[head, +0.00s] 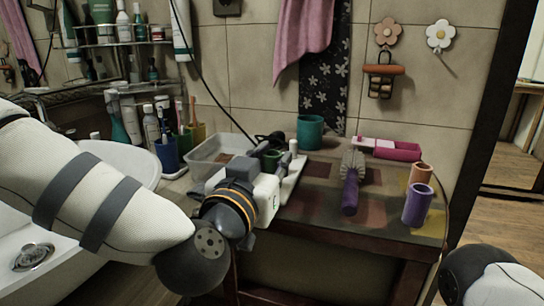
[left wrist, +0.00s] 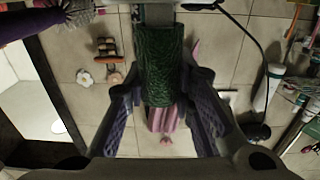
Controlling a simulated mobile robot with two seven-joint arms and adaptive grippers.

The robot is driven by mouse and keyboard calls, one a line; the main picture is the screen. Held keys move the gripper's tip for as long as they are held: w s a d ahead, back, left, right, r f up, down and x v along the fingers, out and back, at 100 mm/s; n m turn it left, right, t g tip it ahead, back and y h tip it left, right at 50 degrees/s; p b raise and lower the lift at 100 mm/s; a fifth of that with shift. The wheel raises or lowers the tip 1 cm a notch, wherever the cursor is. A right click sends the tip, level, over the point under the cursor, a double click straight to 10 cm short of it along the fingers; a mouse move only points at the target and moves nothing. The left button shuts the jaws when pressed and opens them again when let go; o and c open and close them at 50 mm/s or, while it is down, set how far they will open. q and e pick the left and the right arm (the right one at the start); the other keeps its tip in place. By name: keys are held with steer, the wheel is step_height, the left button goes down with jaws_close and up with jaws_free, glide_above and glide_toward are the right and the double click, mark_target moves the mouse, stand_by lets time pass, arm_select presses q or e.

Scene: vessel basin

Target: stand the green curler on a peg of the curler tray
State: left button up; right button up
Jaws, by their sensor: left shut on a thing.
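The green curler (left wrist: 162,65) is a dark green textured cylinder. In the left wrist view it lies between the two fingers of my left gripper (left wrist: 160,112), which is shut on it. In the head view my left gripper (head: 278,163) is over the back left part of the table and hides most of the curler (head: 270,156). The pale curler tray (head: 292,184) shows partly behind the gripper, with a white peg (head: 293,147) standing up. I cannot tell whether the curler touches a peg. My right gripper is out of view; only my right arm shows at the lower right.
A purple curler (head: 417,206) and an orange curler (head: 421,173) stand at the table's right end. A purple-handled brush (head: 350,192) lies mid-table.

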arm_select(q)
steer(key=shift+f, duration=0.4)
steer(key=o, duration=0.8)
steer(key=v, duration=0.7)
steer(key=shift+s+a, duration=0.1)
steer(key=shift+s, duration=0.15)
